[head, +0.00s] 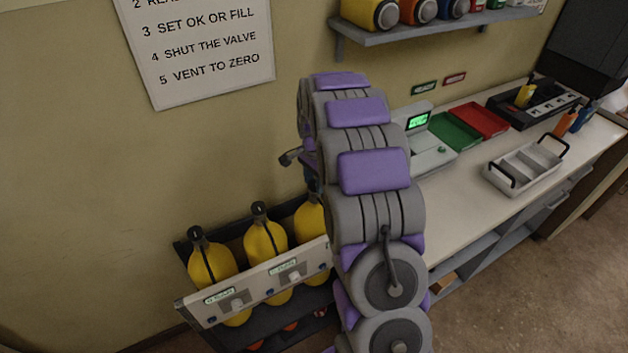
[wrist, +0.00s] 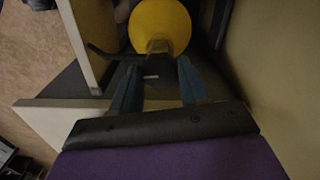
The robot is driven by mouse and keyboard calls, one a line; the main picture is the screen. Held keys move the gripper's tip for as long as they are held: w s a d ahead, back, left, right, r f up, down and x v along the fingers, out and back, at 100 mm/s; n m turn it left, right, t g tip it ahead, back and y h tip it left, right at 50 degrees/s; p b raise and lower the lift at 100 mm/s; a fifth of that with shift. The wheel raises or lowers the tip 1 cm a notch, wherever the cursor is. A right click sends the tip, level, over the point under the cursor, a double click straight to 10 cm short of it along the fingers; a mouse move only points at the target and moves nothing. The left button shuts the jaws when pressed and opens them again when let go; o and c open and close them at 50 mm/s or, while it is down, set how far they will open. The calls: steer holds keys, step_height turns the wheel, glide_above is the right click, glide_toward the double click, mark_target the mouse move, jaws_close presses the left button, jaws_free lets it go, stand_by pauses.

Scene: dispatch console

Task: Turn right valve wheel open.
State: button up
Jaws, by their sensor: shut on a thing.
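Three yellow cylinders stand in a dark rack: the left one (head: 208,268), the middle one (head: 265,243) and the right one (head: 309,224), which my arm partly hides. The left and middle cylinders have dark tops. My gripper is hidden behind my arm in the head view. In the wrist view my gripper (wrist: 157,68) has its two bluish fingers on either side of the dark right valve wheel (wrist: 150,75), at the top of a yellow cylinder (wrist: 160,24). It is shut on that wheel. The wheel is dim, and how far it is turned cannot be told.
A pale labelled panel (head: 262,281) runs along the rack's front. The wall is close behind. A counter (head: 462,203) to the right holds a scale (head: 427,150), green and red trays (head: 482,119) and a white caddy (head: 524,168). A shelf (head: 440,28) hangs above.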

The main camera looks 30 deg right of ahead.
steer(key=shift+w+d, duration=0.1)
steer(key=shift+d, duration=0.25)
steer(key=shift+a, duration=0.1)
steer(key=shift+a+n+p, duration=0.1)
steer(key=shift+n+p, duration=0.2)
steer(key=shift+p, duration=0.1)
steer(key=n+p, duration=0.3)
steer(key=shift+n, duration=0.4)
steer(key=n+p, duration=0.4)
steer(key=n, duration=0.1)
steer(key=shift+a, duration=0.15)
steer(key=n+p, duration=0.2)
steer(key=n, duration=0.3)
steer(key=shift+f+n, duration=0.15)
steer(key=shift+n, duration=0.25)
steer(key=n+p, duration=0.1)
steer(key=n, duration=0.3)
steer(key=shift+n+p, duration=0.3)
steer(key=shift+p, duration=0.1)
